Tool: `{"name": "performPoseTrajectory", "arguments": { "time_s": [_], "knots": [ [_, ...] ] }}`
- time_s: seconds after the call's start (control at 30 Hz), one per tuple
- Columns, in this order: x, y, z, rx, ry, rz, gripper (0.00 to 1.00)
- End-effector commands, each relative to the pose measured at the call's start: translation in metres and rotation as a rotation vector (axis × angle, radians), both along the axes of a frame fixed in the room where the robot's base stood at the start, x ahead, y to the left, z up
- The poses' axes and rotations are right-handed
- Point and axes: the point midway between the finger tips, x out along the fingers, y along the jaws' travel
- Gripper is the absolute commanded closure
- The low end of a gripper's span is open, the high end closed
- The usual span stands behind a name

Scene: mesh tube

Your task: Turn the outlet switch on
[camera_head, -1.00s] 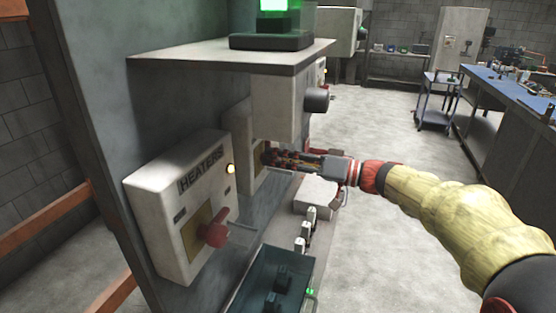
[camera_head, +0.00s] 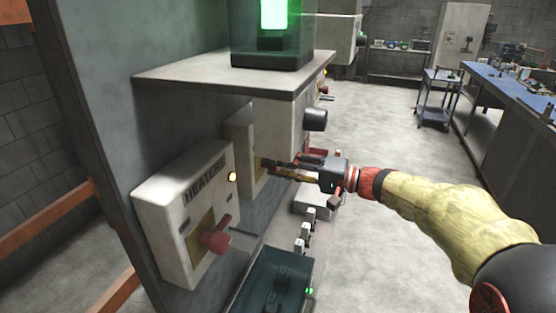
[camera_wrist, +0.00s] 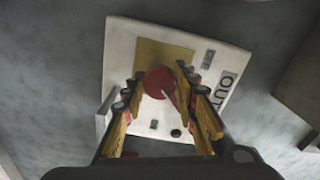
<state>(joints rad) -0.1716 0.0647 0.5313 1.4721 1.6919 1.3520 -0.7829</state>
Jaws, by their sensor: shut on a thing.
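The outlet switch box is a pale panel (camera_wrist: 222,62) with a tan plate and dark letters reading "OUT", the rest cut off by my finger. Its round red handle (camera_wrist: 159,84) sits between my two fingers in the wrist view. My gripper (camera_wrist: 157,80) is shut on this handle, with a finger at each side. In the head view the box (camera_head: 240,135) is partly hidden behind the heaters box, and my gripper (camera_head: 270,166) reaches it from the right. The handle is hidden there. A small round spot (camera_wrist: 176,133) on the panel looks dark.
The heaters box (camera_head: 165,215) stands nearer, with a red handle (camera_head: 216,237) and a lit yellow lamp (camera_head: 232,177). A shelf (camera_head: 220,75) with a green-lit glass unit (camera_head: 272,30) overhangs my gripper. A dark glassy case (camera_head: 275,285) lies below. Open floor lies right.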

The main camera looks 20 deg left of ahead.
Motion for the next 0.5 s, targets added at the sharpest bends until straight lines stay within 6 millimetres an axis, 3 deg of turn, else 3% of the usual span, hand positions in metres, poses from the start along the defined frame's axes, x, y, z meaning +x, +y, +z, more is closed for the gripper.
{"name": "performPoseTrajectory", "arguments": {
  "time_s": [0.5],
  "knots": [
    [0.0006,-0.0002,0.0039,0.039,0.491,-0.001,0.96]
  ]
}}
